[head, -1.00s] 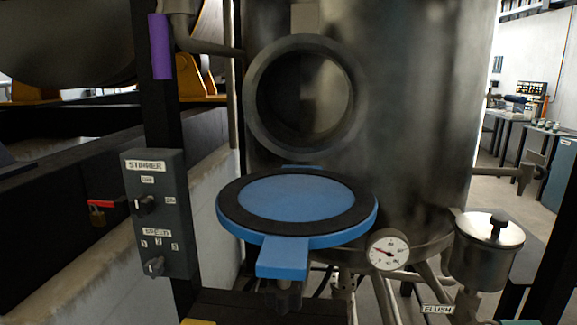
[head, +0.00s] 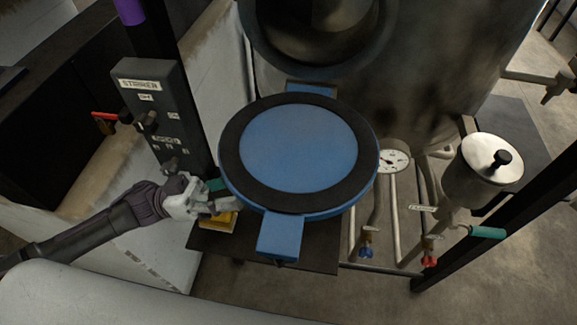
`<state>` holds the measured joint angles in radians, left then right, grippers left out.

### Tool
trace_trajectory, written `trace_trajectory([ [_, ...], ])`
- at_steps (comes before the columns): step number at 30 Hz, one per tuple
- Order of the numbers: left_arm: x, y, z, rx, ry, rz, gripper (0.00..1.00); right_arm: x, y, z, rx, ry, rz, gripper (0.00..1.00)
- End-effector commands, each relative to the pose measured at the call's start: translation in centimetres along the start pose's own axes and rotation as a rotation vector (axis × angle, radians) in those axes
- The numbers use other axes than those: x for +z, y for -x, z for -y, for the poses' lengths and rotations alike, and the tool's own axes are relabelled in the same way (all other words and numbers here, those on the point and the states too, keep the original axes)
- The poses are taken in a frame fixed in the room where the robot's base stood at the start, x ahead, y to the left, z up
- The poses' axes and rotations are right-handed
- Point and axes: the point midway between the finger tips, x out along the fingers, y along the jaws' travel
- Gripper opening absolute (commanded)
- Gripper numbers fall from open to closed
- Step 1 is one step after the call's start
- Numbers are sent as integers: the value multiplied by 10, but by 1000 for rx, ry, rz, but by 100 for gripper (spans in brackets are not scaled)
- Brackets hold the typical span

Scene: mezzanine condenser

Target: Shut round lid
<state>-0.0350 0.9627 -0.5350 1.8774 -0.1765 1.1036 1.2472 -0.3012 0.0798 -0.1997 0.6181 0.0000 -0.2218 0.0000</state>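The round lid (head: 345,190) is blue with a black ring on its upper face. It lies open, roughly level, below the round opening (head: 322,30) of the steel tank, joined to the tank side by a blue hinge piece (head: 311,89). Its blue tab (head: 281,236) points toward me. My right gripper is not in view.
The grey stirrer box (head: 150,95) with knobs stands left of the lid. A yellow item (head: 219,222) sits on the dark shelf (head: 318,256) beneath my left gripper. A gauge (head: 391,160), pipes and a steel pot (head: 478,178) are at right. Space above the lid is clear.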

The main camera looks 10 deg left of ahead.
Motion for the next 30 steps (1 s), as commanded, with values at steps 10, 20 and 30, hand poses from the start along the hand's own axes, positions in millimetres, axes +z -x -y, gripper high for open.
trace_trajectory([
  [10, -6, -76, -1, 2, -3, -4, 41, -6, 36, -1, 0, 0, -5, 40],
  [20, -2, -103, 0, -2, -4, -1, 41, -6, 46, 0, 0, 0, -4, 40],
  [30, -1, -103, 0, -2, -3, 0, 28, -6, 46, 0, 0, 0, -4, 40],
])
